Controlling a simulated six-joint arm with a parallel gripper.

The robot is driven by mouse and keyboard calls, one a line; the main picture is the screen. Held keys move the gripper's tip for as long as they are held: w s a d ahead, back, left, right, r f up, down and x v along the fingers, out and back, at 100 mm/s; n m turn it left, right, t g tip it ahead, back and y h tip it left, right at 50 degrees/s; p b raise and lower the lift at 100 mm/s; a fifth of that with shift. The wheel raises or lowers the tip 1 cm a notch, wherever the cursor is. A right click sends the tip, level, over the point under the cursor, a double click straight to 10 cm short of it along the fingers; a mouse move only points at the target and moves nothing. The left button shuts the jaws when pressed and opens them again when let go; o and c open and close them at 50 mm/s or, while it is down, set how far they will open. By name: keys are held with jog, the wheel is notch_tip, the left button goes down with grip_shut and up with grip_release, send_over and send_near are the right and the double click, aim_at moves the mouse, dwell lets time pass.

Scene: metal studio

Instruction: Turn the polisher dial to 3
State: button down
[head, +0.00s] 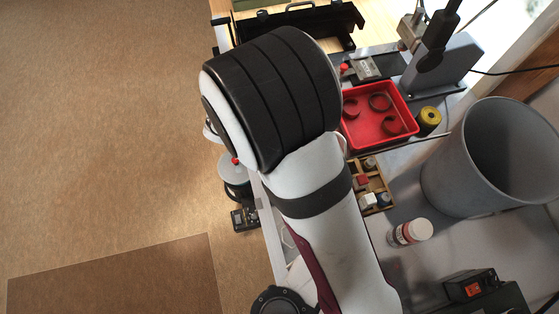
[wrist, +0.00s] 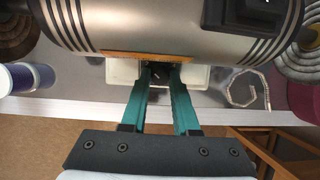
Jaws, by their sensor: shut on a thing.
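The polisher (wrist: 160,28) fills the top of the wrist view as a silver cylindrical body with dark stripes at both ends. An orange-brown strip runs along its lower edge, with pale base blocks below it. My gripper (wrist: 160,72) has teal fingers that reach under the body and are shut on a small dark part, which appears to be the dial (wrist: 157,74). The fingertips hide much of it, and I cannot read its number or setting. In the head view my arm covers the gripper, and I cannot make out the polisher there.
Right of my arm in the head view are a red tray (head: 353,133) with dark rings, a yellow spool (head: 429,119), a wooden rack (head: 384,186), a white jar (head: 409,232) and a tall grey bin (head: 455,165). Open floor (head: 100,120) lies left of the bench.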

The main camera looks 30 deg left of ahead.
jog(key=m, duration=0.4)
jog(key=shift+s+m+t+y, duration=0.1)
jog(key=shift+m+t+y, duration=0.3)
jog(key=shift+m, duration=2)
jog(key=c, duration=0.7)
grip_release()
jog(key=shift+o, duration=0.2)
